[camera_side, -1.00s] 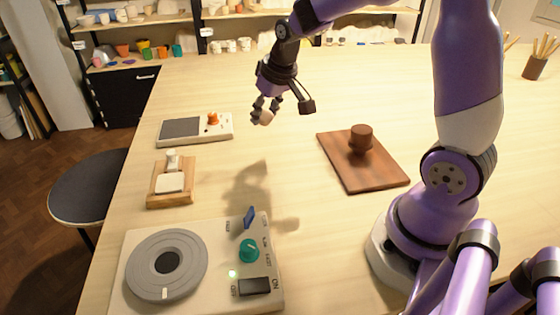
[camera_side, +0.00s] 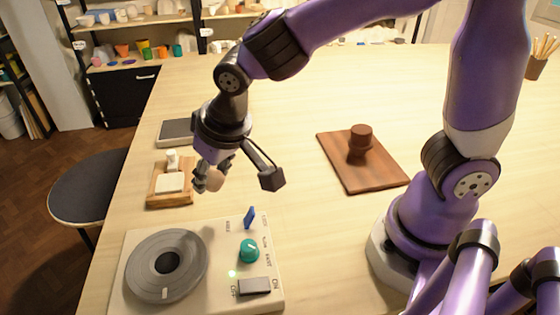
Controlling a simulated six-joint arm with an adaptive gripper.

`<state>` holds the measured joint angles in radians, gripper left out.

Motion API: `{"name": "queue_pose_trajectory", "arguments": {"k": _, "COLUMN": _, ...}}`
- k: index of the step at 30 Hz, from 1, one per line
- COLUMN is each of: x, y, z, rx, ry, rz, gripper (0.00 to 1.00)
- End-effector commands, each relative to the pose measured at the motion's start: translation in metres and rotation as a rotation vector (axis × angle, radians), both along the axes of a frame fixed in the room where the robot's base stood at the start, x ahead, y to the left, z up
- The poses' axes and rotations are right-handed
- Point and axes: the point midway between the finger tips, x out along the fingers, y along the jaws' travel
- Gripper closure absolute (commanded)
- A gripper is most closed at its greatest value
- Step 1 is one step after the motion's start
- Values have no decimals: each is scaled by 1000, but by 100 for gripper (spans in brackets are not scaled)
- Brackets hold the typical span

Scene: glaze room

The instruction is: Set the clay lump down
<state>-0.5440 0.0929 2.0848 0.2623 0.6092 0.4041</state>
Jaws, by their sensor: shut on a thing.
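The clay lump (camera_side: 215,180) is a small pale beige ball. The wheel unit (camera_side: 119,285) is a cream box with a round grey wheel head (camera_side: 190,262), a teal knob (camera_side: 249,250), a blue lever (camera_side: 249,217), a black switch (camera_side: 254,287) and a lit green lamp. Nothing lies on the wheel head. The exact height of the lump is hard to tell.
A wooden board (camera_side: 158,197) with a white pad and a white knobbed piece stands behind the wheel unit. A grey-screened device (camera_side: 176,132) is partly hidden by my arm. A brown board (camera_side: 384,178) bears a dark brown stamp-like piece (camera_side: 360,140). The table between is clear.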

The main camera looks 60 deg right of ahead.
Motion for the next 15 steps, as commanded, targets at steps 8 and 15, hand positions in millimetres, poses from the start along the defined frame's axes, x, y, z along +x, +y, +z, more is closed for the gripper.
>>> {"name": "queue_pose_trajectory", "arguments": {"k": 8, "x": 43, "y": -57, "z": -43, "rx": -1, "ry": 6, "rz": -9, "gripper": 96}}
{"name": "queue_pose_trajectory", "arguments": {"k": 15, "x": 59, "y": -76, "z": -59, "rx": -1, "ry": 3, "rz": 0, "gripper": 96}}
